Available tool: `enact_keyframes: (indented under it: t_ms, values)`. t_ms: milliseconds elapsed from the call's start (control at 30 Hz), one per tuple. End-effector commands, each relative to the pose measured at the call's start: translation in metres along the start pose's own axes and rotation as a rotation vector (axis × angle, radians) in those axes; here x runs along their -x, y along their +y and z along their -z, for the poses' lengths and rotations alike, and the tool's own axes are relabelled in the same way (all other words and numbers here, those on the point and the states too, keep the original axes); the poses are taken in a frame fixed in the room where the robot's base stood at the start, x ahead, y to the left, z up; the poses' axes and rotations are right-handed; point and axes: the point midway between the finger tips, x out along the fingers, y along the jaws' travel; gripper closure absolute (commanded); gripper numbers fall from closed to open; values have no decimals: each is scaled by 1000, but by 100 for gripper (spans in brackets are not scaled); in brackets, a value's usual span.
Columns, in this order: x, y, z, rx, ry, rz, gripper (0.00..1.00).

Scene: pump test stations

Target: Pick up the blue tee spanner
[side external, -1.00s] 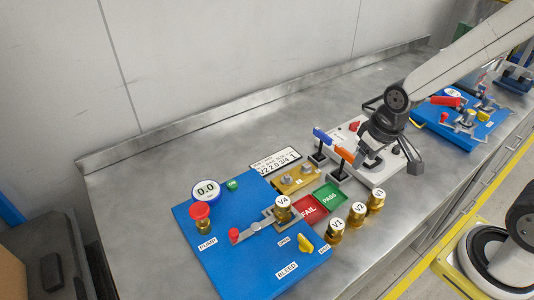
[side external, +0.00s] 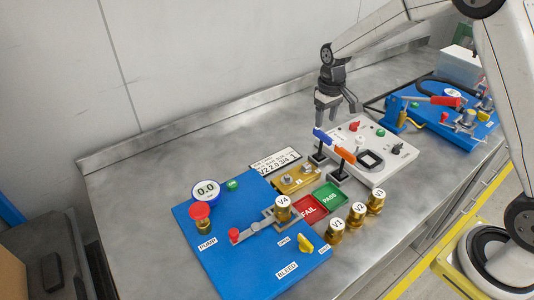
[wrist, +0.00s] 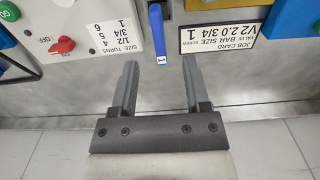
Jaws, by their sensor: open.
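The blue tee spanner (side external: 322,136) stands upright in a small black holder (side external: 317,159), its blue bar on top. My gripper (side external: 338,108) is open and empty, just above and behind the blue spanner in the side view. In the wrist view, the blue bar (wrist: 158,32) lies ahead of my gripper (wrist: 160,63), lined up with the gap between the fingers. Its near end, with a small white label, is about level with the fingertips. I cannot tell the exact height between them.
An orange tee spanner (side external: 345,155) stands close to the right in its own holder. A white control panel (side external: 385,160) is to the right, the job card (side external: 275,161) to the left. Valves V1 (side external: 335,229), V2 (side external: 356,213) and V3 (side external: 375,200) stand in front. The bench behind is clear.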

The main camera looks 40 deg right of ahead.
Motion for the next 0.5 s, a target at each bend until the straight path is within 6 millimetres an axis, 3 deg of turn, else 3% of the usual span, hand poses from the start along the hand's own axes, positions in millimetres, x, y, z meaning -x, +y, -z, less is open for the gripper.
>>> enact_keyframes:
  t_ms: [267, 500]
  values:
    - [-3, 2, 3, 0, -5, 1, 40]
    - [-20, 2, 3, 0, -6, 1, 40]
